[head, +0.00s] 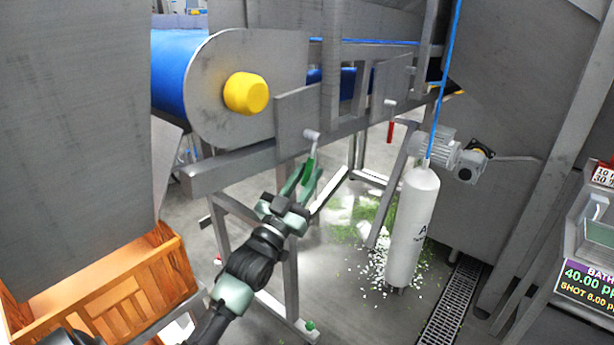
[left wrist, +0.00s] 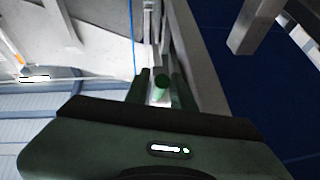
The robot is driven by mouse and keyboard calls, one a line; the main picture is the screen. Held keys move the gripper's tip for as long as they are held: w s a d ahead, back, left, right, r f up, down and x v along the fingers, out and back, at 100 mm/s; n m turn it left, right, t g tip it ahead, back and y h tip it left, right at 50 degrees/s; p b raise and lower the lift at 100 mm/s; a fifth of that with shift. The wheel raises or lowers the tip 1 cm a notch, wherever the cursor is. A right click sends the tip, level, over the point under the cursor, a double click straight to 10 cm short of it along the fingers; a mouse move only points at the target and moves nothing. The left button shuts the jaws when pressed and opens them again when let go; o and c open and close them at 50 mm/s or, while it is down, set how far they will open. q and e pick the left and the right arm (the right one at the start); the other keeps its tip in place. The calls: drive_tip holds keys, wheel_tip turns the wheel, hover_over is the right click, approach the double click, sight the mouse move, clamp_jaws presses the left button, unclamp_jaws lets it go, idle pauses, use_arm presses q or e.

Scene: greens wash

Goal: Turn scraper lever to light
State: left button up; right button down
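The scraper lever (head: 312,138) is a small pale handle on the grey plate under the conveyor's yellow-capped roller. In the head view it hangs downward, and its lower end is at my left fingertips. My left gripper (head: 306,178) has green fingers that stand apart below the lever's pivot. In the left wrist view a round green end (left wrist: 161,82), apparently the lever's grip, sits between the fingers of my left gripper (left wrist: 160,88). A firm hold on it cannot be made out. No setting marks are legible. My right gripper is not in view.
The blue conveyor belt (head: 178,70) and its yellow roller cap (head: 246,93) are above my gripper. A wooden crate (head: 110,290) stands at lower left. A white cylinder (head: 413,225) hangs from a blue line at right. Green and white scraps lie on the floor (head: 365,225).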

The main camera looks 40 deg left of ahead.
use_arm(q)
drive_tip(key=shift+s+f, duration=0.2)
drive_tip(key=v, duration=0.7)
drive_tip(key=shift+s, duration=0.2)
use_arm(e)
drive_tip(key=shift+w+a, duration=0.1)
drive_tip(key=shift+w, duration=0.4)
